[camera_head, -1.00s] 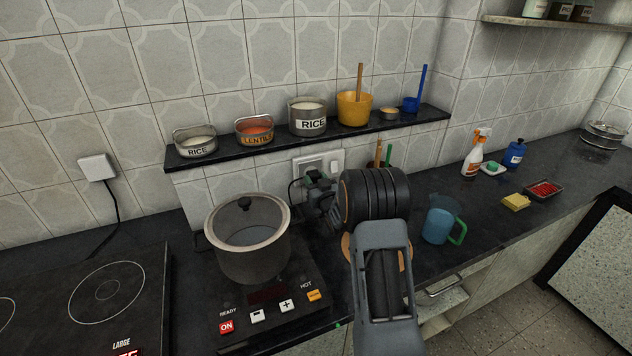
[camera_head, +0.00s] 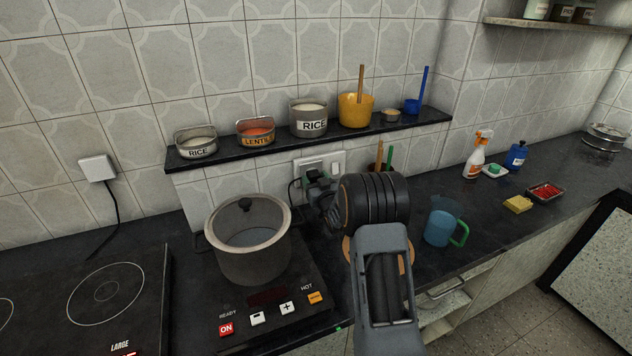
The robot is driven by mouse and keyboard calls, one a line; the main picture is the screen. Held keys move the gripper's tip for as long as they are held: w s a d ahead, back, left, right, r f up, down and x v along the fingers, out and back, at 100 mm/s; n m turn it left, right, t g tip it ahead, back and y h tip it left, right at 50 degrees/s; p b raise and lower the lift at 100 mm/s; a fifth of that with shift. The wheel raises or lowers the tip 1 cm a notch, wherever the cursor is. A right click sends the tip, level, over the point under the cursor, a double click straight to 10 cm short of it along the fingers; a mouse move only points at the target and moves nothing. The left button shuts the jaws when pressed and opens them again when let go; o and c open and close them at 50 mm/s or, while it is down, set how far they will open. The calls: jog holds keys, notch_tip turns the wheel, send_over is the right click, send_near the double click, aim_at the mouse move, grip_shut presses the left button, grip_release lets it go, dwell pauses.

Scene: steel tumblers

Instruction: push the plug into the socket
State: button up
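The socket (camera_head: 337,160) is a pale plate low on the tiled wall under the shelf, partly hidden by my gripper. My gripper (camera_head: 314,182) is right in front of the plate's left part, its fingers small and dark against it. A dark cord (camera_head: 292,192) loops down at the left of the fingers. The plug itself cannot be made out; the fingers and wrist cover that spot. Whether the fingers are closed on it, and whether it is in the socket, I cannot tell.
A steel pot (camera_head: 248,240) stands on the small cooktop (camera_head: 285,325) left of my arm. A blue jug (camera_head: 440,228) stands to the right. The shelf (camera_head: 290,140) with tins runs above the gripper. Another wall outlet with a plug (camera_head: 98,168) is at the far left.

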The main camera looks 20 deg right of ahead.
jog(key=shift+o, duration=1.1)
jog(key=s+f+b, duration=0.1)
jog(key=s+b, duration=0.1)
jog(key=s, duration=1.1)
jog(key=shift+s+f, duration=0.35)
jog(key=shift+s, duration=0.05)
jog(key=shift+r, duration=0.1)
